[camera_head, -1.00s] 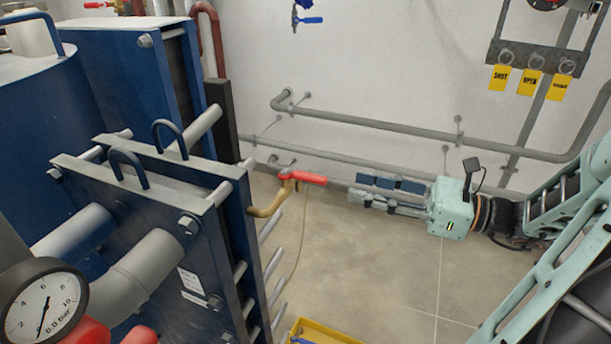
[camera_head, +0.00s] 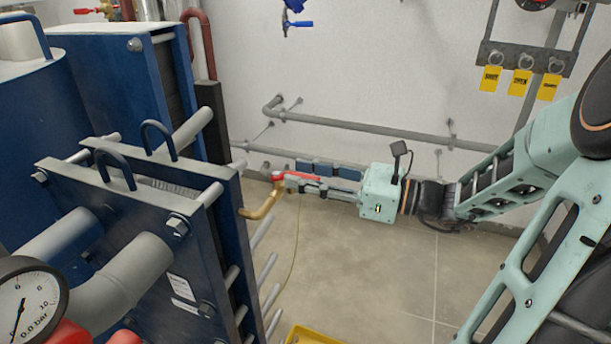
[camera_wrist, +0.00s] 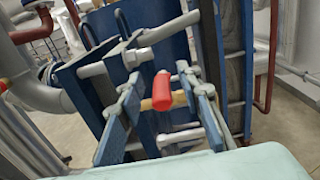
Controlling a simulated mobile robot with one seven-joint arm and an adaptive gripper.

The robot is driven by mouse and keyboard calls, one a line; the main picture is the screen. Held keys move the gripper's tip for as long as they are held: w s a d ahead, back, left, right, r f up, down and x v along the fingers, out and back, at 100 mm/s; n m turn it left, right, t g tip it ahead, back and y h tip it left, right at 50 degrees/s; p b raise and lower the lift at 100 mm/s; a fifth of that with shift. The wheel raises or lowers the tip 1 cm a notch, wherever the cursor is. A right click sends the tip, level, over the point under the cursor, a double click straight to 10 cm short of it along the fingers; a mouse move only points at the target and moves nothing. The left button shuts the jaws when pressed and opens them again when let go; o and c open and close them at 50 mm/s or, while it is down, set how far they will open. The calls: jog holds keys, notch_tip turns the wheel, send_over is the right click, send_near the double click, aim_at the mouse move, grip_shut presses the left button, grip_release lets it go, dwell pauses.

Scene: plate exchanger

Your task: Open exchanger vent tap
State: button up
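The vent tap has a red lever handle (camera_head: 279,176) on a brass body (camera_head: 263,208) at the right side of the blue plate exchanger (camera_head: 130,225). My gripper (camera_head: 294,174) is open, with its two fingers reaching left along both sides of the handle. In the wrist view the red handle (camera_wrist: 162,92) shows between the spread fingers of my gripper (camera_wrist: 160,83), with a gap on each side. The fingers hide part of the handle in the head view. I cannot tell whether either finger touches it.
A pressure gauge (camera_head: 28,305) and grey pipes are at lower left. Grey wall pipes (camera_head: 360,125) run behind my arm. Yellow tags (camera_head: 519,82) hang at upper right. A yellow tray (camera_head: 308,335) is on the floor at the bottom. The floor right of the exchanger is mostly clear.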

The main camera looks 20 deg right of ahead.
grip_shut()
